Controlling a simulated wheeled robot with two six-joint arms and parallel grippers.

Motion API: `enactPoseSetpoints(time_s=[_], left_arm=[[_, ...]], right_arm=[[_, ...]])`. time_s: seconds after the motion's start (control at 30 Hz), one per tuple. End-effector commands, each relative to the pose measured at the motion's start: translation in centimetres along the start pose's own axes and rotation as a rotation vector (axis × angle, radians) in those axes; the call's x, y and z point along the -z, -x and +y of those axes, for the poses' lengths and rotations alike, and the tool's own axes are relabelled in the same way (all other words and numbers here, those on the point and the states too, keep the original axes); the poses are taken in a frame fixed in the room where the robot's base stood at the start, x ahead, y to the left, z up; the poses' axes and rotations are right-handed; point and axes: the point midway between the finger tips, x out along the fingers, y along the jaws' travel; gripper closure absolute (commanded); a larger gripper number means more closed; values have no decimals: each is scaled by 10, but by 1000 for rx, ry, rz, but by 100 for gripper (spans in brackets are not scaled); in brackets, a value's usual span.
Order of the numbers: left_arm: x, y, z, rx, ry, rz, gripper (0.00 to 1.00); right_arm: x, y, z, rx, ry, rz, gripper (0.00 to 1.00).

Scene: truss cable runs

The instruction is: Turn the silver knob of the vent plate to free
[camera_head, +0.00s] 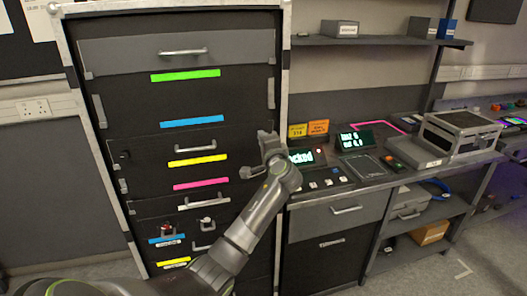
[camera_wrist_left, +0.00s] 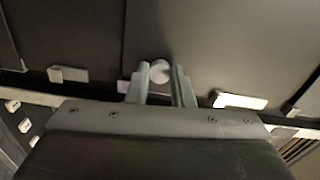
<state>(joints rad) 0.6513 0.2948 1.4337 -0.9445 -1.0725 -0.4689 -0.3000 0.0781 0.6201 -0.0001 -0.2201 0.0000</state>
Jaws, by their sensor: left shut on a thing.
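My left gripper (camera_head: 254,155) is at the right side of the dark rack front in the head view. In the left wrist view its two fingers (camera_wrist_left: 160,86) stand on either side of a small round silver knob (camera_wrist_left: 160,70) and are shut on it. The knob sits on a dark plate (camera_wrist_left: 225,45). In the head view the gripper hides the knob, and I cannot read its setting. My right gripper is in neither view.
The rack (camera_head: 120,100) has coloured label strips, including a green strip (camera_head: 186,75), and several handles. Right of my gripper is a bench with a lit screen (camera_head: 301,157), a second display (camera_head: 355,140) and a silver case (camera_head: 459,132). A shelf (camera_head: 375,40) hangs above.

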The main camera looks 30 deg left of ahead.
Motion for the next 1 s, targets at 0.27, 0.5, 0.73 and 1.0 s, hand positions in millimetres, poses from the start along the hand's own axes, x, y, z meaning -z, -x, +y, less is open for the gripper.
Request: enactPoseSetpoints(time_s=[0.27,0.5,0.73,1.0], left_arm=[[-1,0,7,-1,263,-1,100],[0,0,6,-2,463,-1,100],[-1,0,5,-3,599,-3,100],[0,0,4,-3,679,-3,100]], right_arm=[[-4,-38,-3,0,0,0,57],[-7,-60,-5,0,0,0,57],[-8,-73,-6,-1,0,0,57],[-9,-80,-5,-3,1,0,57]])
